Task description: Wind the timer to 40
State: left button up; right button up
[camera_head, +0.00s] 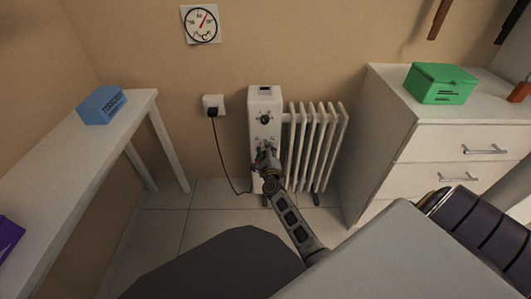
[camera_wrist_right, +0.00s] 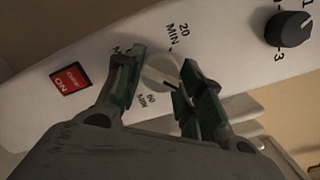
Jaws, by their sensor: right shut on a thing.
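A white oil heater (camera_head: 265,100) stands on the floor against the back wall, its control panel facing me. In the right wrist view the pale round timer knob (camera_wrist_right: 160,73) sits on the panel between "20 MIN" and "60 MIN" labels; another label is partly hidden by a finger. A short dark mark shows near the knob's right edge; which value it points to I cannot tell. My right gripper (camera_head: 264,158) is at the lower panel, its green-padded fingers (camera_wrist_right: 163,68) shut on the knob from both sides. My left gripper is out of view.
A red on/off switch (camera_wrist_right: 71,79) and a black numbered knob (camera_wrist_right: 290,28) flank the timer. A black cord runs from the wall socket (camera_head: 213,101) beside the heater. A white table (camera_head: 60,165) stands left, a drawer unit (camera_head: 455,143) right.

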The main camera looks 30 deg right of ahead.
jog(key=shift+d+r, duration=0.1)
dwell(0.4)
jog(key=o, duration=1)
jog(key=v, duration=1.2)
dwell(0.5)
